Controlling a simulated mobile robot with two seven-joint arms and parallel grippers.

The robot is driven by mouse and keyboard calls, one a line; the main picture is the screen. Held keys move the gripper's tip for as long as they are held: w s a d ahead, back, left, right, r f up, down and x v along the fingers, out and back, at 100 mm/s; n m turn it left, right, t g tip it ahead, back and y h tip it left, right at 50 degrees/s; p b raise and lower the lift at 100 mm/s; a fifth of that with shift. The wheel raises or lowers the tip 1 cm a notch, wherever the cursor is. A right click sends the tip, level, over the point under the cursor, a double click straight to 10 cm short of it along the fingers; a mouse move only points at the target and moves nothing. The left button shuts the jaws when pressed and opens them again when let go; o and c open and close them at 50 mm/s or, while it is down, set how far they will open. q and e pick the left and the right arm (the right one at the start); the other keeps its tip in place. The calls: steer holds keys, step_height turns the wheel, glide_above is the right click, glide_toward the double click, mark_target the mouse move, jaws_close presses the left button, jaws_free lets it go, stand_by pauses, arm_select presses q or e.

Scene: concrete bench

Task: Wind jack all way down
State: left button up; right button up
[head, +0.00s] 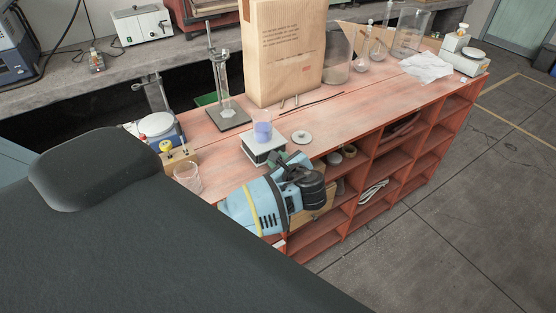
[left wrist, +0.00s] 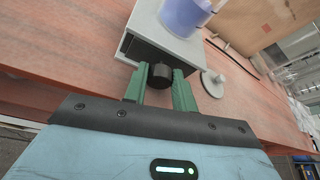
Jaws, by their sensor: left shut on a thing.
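The jack (head: 258,155) is a small pale box-like stand with a flat top near the front edge of the red bench. A clear beaker of blue-violet liquid (head: 263,131) stands upright on its top; the beaker's lower part also shows in the left wrist view (left wrist: 183,14). In the left wrist view the jack (left wrist: 146,45) has a grey top plate with a dark gap below and a black knob (left wrist: 161,72) facing me. My left gripper (left wrist: 159,84) has its green fingers on both sides of the knob, shut on it. My right gripper is not in view.
A white round lid (head: 302,137) lies just right of the jack. An empty glass beaker (head: 187,177) stands to the left. A retort stand (head: 228,114) and a large paper bag (head: 288,55) stand behind. Open shelves (head: 390,165) lie below the bench's front edge.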

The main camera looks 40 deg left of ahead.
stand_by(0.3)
arm_select(q)
steer(key=o, duration=1)
steer(key=v, duration=0.7)
steer(key=shift+s+d+r, duration=0.15)
steer(key=shift+s+d, duration=0.05)
steer(key=shift+d, duration=0.1)
